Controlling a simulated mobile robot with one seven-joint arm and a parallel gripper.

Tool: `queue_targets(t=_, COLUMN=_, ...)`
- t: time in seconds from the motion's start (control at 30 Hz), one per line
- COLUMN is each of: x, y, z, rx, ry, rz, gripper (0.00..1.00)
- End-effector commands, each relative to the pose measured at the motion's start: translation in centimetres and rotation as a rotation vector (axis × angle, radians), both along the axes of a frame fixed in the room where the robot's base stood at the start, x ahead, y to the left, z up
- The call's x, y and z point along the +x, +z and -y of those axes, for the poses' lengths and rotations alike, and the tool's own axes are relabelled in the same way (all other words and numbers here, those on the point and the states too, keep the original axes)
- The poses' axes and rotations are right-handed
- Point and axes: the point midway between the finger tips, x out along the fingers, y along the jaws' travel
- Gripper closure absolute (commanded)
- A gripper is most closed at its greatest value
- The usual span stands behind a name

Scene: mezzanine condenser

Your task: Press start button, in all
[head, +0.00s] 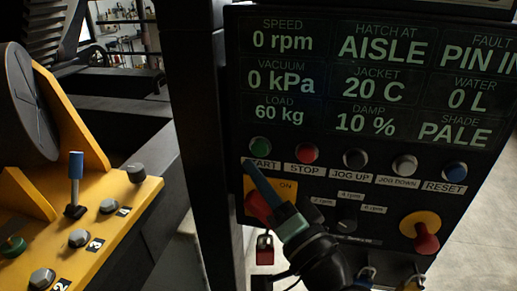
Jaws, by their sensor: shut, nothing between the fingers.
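The green start button (260,145) is on the dark control panel (375,160), at the left end of a button row, above its START label (261,164). My gripper (249,166) reaches up from below, shut and empty. Its narrow blue tip overlaps the left part of the START label, just below the green button. I cannot tell whether the tip touches the panel. The button itself is not covered. The display (375,80) above reads speed 0 rpm, vacuum 0 kPa, load 60 kg, hatch at AISLE and a fault beginning "PIN", cut off at the edge.
To the right are the red stop (307,153), black jog-up (355,160), white jog-down (404,166) and blue reset (454,171) buttons. A red switch (260,205) sits behind my gripper. A red knob (426,238) juts out lower right.

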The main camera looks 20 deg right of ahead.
Motion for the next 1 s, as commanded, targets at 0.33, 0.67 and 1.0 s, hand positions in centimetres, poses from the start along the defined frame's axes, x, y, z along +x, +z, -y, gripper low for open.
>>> queue_targets(t=0.33, x=-2.1, y=0.0, z=-1.4, rx=0.0, ry=0.001, rz=0.0, gripper=1.0)
queue_targets(t=0.67, x=-2.1, y=0.0, z=-1.4, rx=0.0, ry=0.0, rz=0.0, gripper=1.0)
queue_targets(t=1.0, x=-2.1, y=0.0, z=-1.4, rx=0.0, ry=0.0, rz=0.0, gripper=1.0)
